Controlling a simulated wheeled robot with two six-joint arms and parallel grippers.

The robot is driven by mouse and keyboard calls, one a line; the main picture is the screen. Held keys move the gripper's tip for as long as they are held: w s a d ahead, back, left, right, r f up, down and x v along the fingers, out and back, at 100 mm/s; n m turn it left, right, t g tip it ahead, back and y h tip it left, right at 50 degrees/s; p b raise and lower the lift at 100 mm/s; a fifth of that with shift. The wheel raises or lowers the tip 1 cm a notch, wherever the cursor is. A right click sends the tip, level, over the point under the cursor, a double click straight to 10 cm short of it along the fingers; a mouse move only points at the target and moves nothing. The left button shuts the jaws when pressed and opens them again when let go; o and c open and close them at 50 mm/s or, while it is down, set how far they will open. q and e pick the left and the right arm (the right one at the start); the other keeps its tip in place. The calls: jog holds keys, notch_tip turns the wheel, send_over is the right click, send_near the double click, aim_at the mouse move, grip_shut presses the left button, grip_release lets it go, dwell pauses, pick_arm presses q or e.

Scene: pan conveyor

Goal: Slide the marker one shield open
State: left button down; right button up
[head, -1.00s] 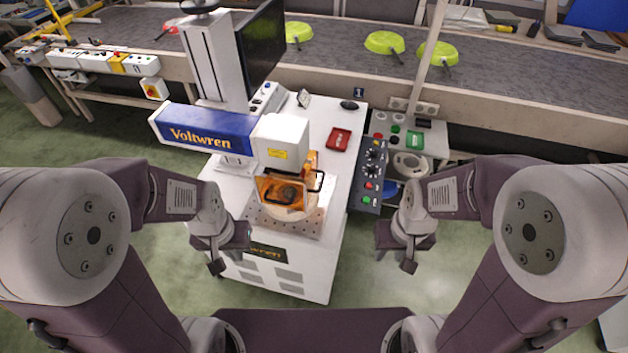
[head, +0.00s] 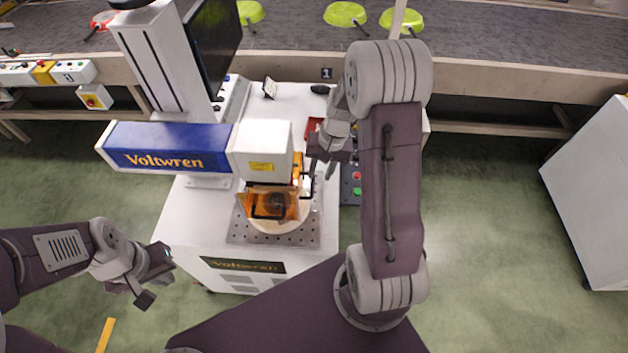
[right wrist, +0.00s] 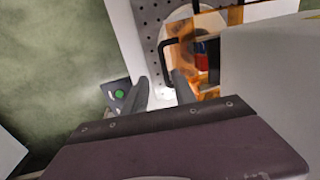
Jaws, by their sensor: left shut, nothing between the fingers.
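The marker one machine (head: 170,150) has a blue and white head reading "Voltwren" over a perforated plate (head: 240,235). An orange see-through shield (head: 290,205) with black handles stands around a round pan-like part under the head. In the right wrist view the orange shield (right wrist: 207,85) and a black handle (right wrist: 168,50) show just beyond the fingers. My right gripper (head: 320,165) is beside the shield's right side; its fingers (right wrist: 160,92) are apart with nothing between them. My left gripper (head: 155,285) is shut and empty, left of the machine's cabinet.
A conveyor (head: 480,40) with green pans (head: 345,13) runs along the back. A white cabinet (head: 590,190) stands at the far right. Green floor is clear between.

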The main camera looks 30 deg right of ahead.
aim_at(312, 185)
jog(key=x, duration=0.2)
jog(key=a+x, duration=0.1)
jog(key=x, duration=0.1)
jog(key=shift+w+f, duration=0.15)
jog(key=shift+f, duration=0.15)
jog(key=shift+d+f, duration=0.2)
jog(key=shift+f, duration=0.2)
jog(key=shift+w+a, duration=0.15)
jog(key=shift+a, duration=0.05)
jog(key=c, duration=0.4)
grip_shut()
jog(key=shift+r, duration=0.1)
